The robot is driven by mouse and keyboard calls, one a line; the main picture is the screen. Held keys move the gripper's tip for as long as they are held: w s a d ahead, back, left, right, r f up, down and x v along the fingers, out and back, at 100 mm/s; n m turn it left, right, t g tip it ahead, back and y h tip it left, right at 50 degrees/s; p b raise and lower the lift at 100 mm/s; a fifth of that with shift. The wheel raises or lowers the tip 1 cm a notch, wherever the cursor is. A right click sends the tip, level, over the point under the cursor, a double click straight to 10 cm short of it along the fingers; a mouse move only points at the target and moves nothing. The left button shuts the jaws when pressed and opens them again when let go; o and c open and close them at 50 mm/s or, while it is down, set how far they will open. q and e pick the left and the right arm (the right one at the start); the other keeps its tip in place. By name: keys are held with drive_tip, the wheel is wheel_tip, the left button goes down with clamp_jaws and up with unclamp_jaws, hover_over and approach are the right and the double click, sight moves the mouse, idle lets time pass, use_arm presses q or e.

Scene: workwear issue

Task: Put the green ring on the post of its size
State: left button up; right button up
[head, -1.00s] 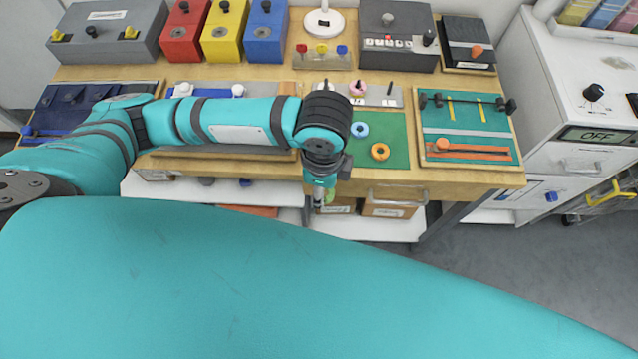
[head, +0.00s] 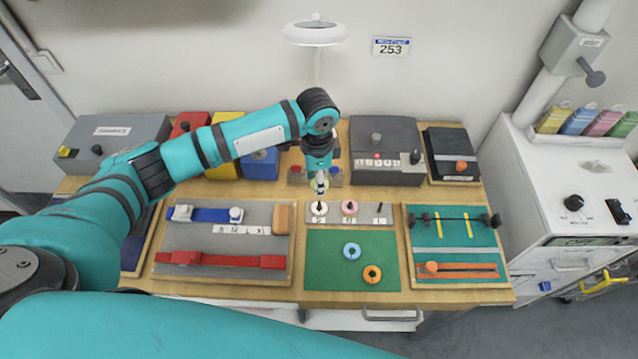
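My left gripper (head: 320,188) points down above the left end of the grey post board (head: 365,220). It appears shut on the green ring (head: 316,184), which shows only as a small patch of green at the fingertips. Just below is a cream ring (head: 318,208) around the left post. A pink ring (head: 349,207) is around the middle post. The right post (head: 380,208) is thin and bare. Labels on the board's front are too small to read surely. My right gripper is not in view.
A blue ring (head: 352,251) and an orange ring (head: 372,274) lie on the green mat (head: 325,265) in front of the posts. Strap boards lie left and right.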

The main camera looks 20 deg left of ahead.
use_arm(q)
wheel_tip(320, 180, down, 4)
drive_tip(key=b, duration=0.4)
drive_tip(key=shift+b, duration=0.3)
drive_tip(key=shift+f, duration=0.95)
drive_tip(key=shift+s+f+p, duration=0.1)
drive_tip(key=shift+f+p, duration=0.05)
drive_tip(key=shift+p, duration=1)
idle(0.9)
drive_tip(key=shift+f, duration=0.7)
idle(0.9)
drive_tip(key=o, duration=1.2)
